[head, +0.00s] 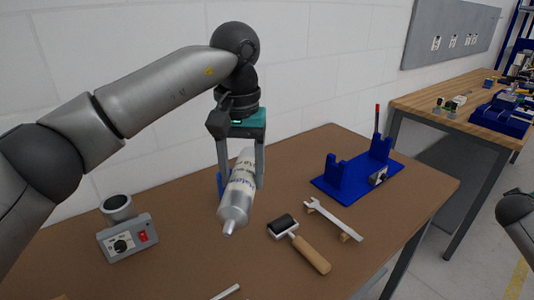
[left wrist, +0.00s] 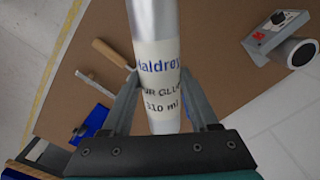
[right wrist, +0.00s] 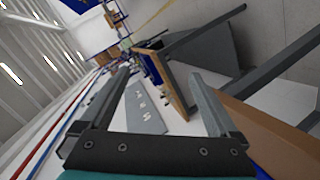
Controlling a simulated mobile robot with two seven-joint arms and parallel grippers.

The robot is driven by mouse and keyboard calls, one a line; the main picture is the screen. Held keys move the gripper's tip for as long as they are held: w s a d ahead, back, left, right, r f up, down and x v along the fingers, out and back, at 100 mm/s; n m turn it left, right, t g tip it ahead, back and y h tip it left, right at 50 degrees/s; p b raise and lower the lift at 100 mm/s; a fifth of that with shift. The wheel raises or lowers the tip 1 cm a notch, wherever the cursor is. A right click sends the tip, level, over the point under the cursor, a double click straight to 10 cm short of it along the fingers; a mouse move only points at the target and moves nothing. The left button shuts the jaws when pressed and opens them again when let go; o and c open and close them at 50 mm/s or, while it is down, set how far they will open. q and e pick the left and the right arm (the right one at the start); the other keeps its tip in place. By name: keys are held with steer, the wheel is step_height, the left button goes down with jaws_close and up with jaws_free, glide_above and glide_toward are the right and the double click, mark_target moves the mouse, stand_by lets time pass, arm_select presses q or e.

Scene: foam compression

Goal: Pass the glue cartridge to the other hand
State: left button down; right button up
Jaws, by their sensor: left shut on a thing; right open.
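The glue cartridge (head: 238,190) is a silver tube with a pale printed label and a narrow nozzle. My left gripper (head: 240,180) is shut on it and holds it above the table, tilted with the nozzle down toward the front. In the left wrist view the cartridge (left wrist: 158,70) lies between the two fingers of my left gripper (left wrist: 160,105), with its label facing the camera. My right gripper (right wrist: 160,90) is open and empty in the right wrist view. In the head view only a part of my right arm shows at the right edge.
On the brown table (head: 180,255) are a grey control box (head: 128,238) with a round holder, a roller with wooden handle (head: 310,254), a wrench (head: 335,219) and a blue stand (head: 355,175). A second bench (head: 420,100) stands at the back right.

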steer(key=s+d+r+m+g+h, duration=0.1)
steer(key=s+d+r+m+h, duration=0.15)
steer(key=r, duration=1.05)
steer(key=s+d+r+m+h, duration=0.2)
steer(key=d+r, duration=0.1)
steer(key=r, duration=0.9)
arm_select(q)
steer(key=shift+d, duration=0.1)
arm_select(e)
steer(key=w+a+r+n+t, duration=0.1)
steer(key=w+a+r, duration=0.1)
steer(key=w+a, duration=0.15)
steer(key=w+a+f+n+t+y, duration=0.1)
steer(key=w+a+n+t+y, duration=0.25)
steer(key=a, duration=0.55)
steer(key=w+a+f+n+t+y, duration=0.25)
steer(key=w+a+y, duration=0.25)
steer(key=a, duration=0.4)
steer(key=w+a+n+y, duration=0.1)
steer(key=a+n+y, duration=0.65)
steer(key=a, duration=1.25)
steer(key=n+g+y, duration=0.5)
steer(key=n+g, duration=0.3)
steer(key=n, duration=1.5)
glide_toward(243, 188)
steer(key=x, duration=1.1)
steer(key=shift+f, duration=0.15)
